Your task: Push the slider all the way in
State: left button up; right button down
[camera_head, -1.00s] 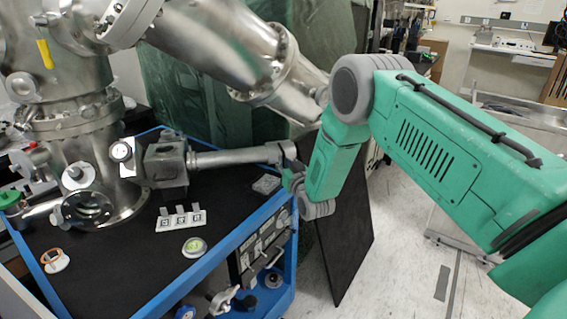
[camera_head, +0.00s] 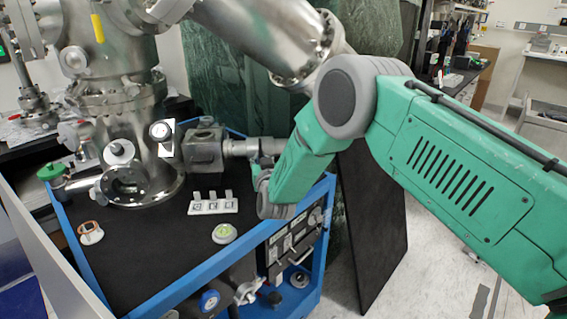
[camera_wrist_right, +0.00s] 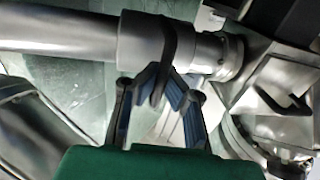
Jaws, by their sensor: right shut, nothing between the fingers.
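The slider is a thick metal collar (camera_wrist_right: 147,42) with a dark ring-like handle, on a horizontal metal tube (camera_head: 240,147). The tube joins a square metal block (camera_head: 205,152) on the vacuum chamber. In the wrist view only a short bare stretch shows between collar and flange (camera_wrist_right: 230,57). My right gripper (camera_wrist_right: 160,90) is shut and empty, with its fingertips at the handle under the collar; contact is hard to tell. In the head view my right gripper (camera_head: 262,168) is mostly hidden by my own forearm. My left gripper is not in view.
The black cart top (camera_head: 150,250) has a blue frame (camera_head: 190,278). A white block with tags (camera_head: 213,206), a round green-topped gauge (camera_head: 224,233) and a small ring piece (camera_head: 91,233) sit on it. A dark panel (camera_head: 375,225) stands to the right.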

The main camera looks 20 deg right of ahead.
jog(key=shift+w+a+f+b, duration=0.15)
jog(key=shift+a+f, duration=0.15)
jog(key=shift+a, duration=0.45)
jog(key=shift+w+a+f+b, duration=0.15)
jog(key=shift+a+f, duration=0.1)
jog(key=shift+a, duration=0.45)
jog(key=c, duration=1.6)
grip_release()
jog(key=shift+c, duration=0.2)
jog(key=shift+w+r, duration=0.1)
jog(key=shift+r, duration=0.1)
jog(key=shift+r, duration=0.1)
send_near(249, 154)
jog(key=s, duration=0.2)
jog(key=s+a, duration=0.1)
jog(key=s, duration=0.2)
jog(key=shift+s+a, duration=0.15)
jog(key=shift+s, duration=0.1)
